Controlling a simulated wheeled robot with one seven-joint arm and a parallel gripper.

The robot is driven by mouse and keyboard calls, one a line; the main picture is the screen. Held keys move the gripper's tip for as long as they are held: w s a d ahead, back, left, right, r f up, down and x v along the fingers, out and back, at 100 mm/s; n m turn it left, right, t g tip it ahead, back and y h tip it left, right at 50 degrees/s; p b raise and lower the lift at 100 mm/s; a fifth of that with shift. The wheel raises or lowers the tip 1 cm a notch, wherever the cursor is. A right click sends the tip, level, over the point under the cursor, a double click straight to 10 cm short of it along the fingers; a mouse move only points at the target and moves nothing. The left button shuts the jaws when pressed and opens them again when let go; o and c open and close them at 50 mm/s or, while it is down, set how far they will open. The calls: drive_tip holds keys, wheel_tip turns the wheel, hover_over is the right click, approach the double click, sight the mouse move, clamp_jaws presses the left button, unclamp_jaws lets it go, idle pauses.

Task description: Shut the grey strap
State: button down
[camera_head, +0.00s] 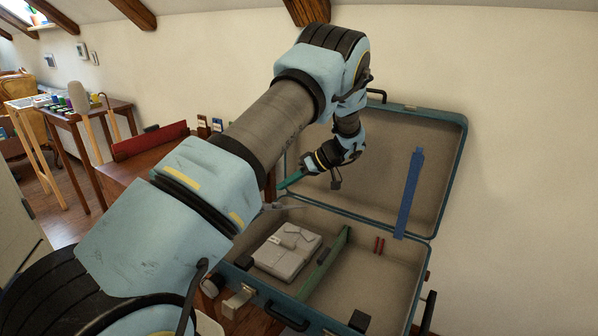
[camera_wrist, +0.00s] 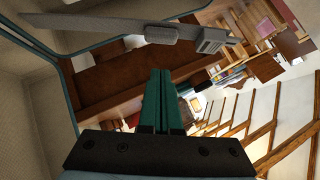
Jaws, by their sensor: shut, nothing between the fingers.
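The suitcase stands open, its lid (camera_head: 380,150) raised against the wall and its base (camera_head: 395,270) lying flat. The grey strap (camera_head: 278,207) sticks out at the left edge of the case, partly hidden by my arm. In the wrist view the grey strap (camera_wrist: 100,32) crosses the top as a long flat band, with a ribbed end piece on the right. My gripper (camera_head: 285,183) is at the left side of the open case, above the strap in the head picture. In the wrist view its teal fingers (camera_wrist: 165,72) are together, empty, with the strap beyond their tips. I see no contact.
A blue strap (camera_head: 410,195) hangs on the lid's right side. A wooden table (camera_head: 75,118) stands far left.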

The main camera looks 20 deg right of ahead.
sight(284, 209)
drive_tip(key=shift+s+a+f+p, duration=0.1)
drive_tip(key=shift+s+a+f, duration=0.1)
drive_tip(key=shift+f, duration=0.3)
drive_tip(key=shift+s+a+f+p, duration=0.15)
drive_tip(key=shift+s+f, duration=0.1)
drive_tip(key=shift+f, duration=0.25)
drive_tip(key=shift+s+a+f+p, duration=0.1)
drive_tip(key=shift+s+a+f, duration=0.1)
drive_tip(key=shift+f, duration=0.3)
drive_tip(key=s+a+f+n+t+h+b, duration=0.2)
drive_tip(key=s+a+f+h+b, duration=0.1)
drive_tip(key=f+b, duration=0.6)
drive_tip(key=shift+s+a+f+b, duration=0.15)
drive_tip(key=shift+s+a+b, duration=0.05)
drive_tip(key=shift+b, duration=1.95)
drive_tip(key=shift+s+f, duration=0.1)
